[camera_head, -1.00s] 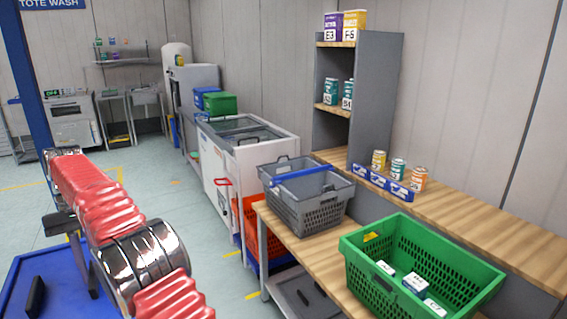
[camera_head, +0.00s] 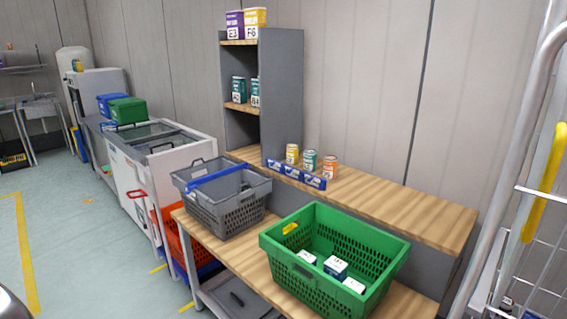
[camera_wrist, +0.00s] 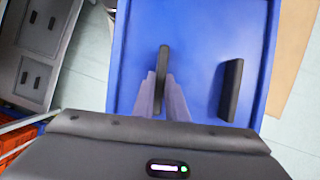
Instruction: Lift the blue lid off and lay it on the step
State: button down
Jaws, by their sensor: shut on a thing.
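The blue lid (camera_wrist: 205,25) fills the middle of the wrist view, a flat blue panel with two upright black handles. My gripper (camera_wrist: 163,88) is shut on the left handle (camera_wrist: 163,58), its fingers on either side of it. The right handle (camera_wrist: 231,90) stands free. I cannot tell whether the lid is clear of what is under it. The lid and my gripper are out of the head view. I cannot tell which surface is the step.
A wooden bench (camera_head: 255,262) carries a grey basket (camera_head: 228,210) with a blue handle and a green basket (camera_head: 335,285) with small boxes. Tins stand on the raised wooden ledge (camera_head: 400,200). A wire trolley (camera_head: 535,250) is at right. The floor (camera_head: 70,240) at left is open.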

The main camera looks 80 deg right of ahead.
jog(key=shift+d, duration=0.1)
jog(key=shift+w+d, duration=0.2)
jog(key=shift+w, duration=0.05)
jog(key=shift+w+d, duration=0.1)
